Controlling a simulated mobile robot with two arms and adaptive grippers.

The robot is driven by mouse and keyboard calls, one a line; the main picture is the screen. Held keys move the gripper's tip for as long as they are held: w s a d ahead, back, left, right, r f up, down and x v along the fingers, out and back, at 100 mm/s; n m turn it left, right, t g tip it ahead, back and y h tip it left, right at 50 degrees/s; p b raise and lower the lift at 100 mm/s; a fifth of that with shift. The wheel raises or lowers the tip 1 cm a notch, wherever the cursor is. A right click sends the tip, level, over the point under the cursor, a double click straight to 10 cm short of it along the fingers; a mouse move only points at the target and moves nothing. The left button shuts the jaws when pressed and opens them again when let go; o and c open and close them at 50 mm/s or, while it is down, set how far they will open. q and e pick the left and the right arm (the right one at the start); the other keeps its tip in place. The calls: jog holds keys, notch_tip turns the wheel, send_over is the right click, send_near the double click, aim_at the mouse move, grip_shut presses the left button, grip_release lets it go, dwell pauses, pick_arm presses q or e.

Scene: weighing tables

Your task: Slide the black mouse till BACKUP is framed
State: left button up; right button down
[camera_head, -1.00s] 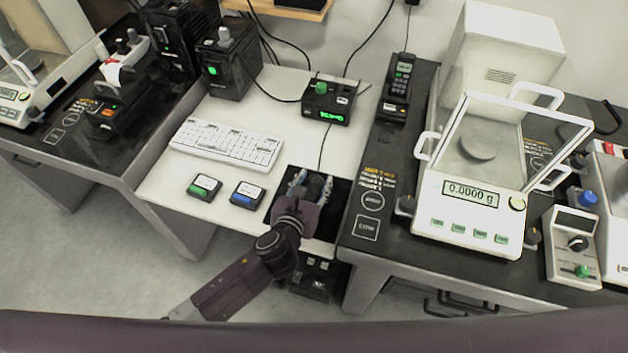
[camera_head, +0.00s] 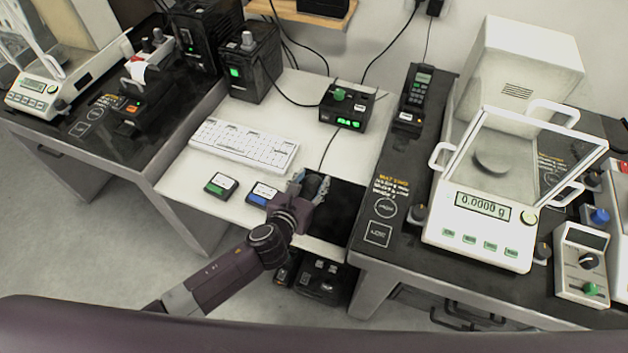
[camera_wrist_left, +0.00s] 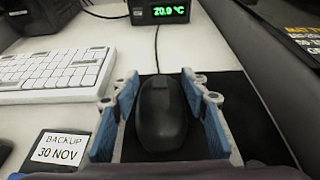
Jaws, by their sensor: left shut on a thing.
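My left gripper (camera_head: 311,184) is shut on the black mouse (camera_wrist_left: 161,115), with a blue-padded finger on each side of it. The mouse sits at the left part of the black mat (camera_head: 343,208), its cable running away toward the back. In the head view the gripper hides most of the mouse. The BACKUP label, reading 30 NOV, is on a small dark block (camera_wrist_left: 60,150) left of the gripper in the wrist view. It appears to be the blue-edged block (camera_head: 262,194) in the head view; its text is too small there. My right gripper is not in view.
A white keyboard (camera_head: 244,146) and a green-edged labelled block (camera_head: 221,185) lie left of the mat. A black box with a green display (camera_head: 346,106) stands behind. The mat's right part is bare. A balance (camera_head: 480,215) stands on the right-hand table.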

pick_arm(q)
jog(key=o, duration=1.3)
jog(key=v, duration=1.2)
jog(key=shift+d, duration=0.1)
